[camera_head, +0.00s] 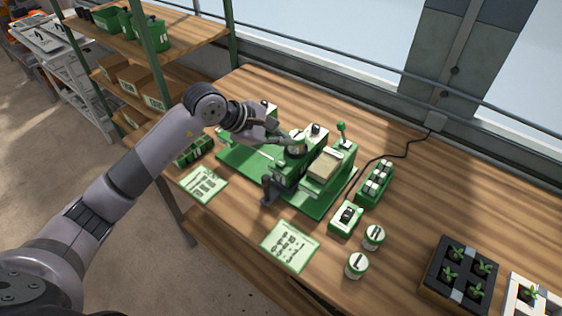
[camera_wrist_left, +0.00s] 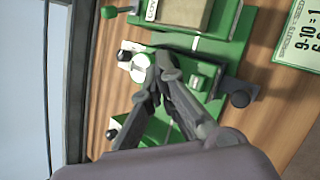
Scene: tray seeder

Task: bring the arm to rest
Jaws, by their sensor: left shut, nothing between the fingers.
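My left arm reaches in from the left in the head view. Its gripper (camera_head: 285,140) is over the green tray seeder (camera_head: 235,160), close to the round white-topped part (camera_head: 297,136) on it. In the left wrist view the dark fingers of the left gripper (camera_wrist_left: 157,70) come together at the tips, shut and empty, next to the white round part (camera_wrist_left: 141,68). I cannot tell whether they touch it. The seeder's green base (camera_wrist_left: 235,45) also shows there. My right gripper is in neither view.
Printed cards (camera_head: 290,246), a small green-and-white box (camera_head: 346,218), two jars (camera_head: 357,265) and a black seedling tray (camera_head: 437,290) lie on the wooden table. A black cable (camera_head: 400,155) runs behind. A shelf (camera_head: 185,45) with bins stands at the left.

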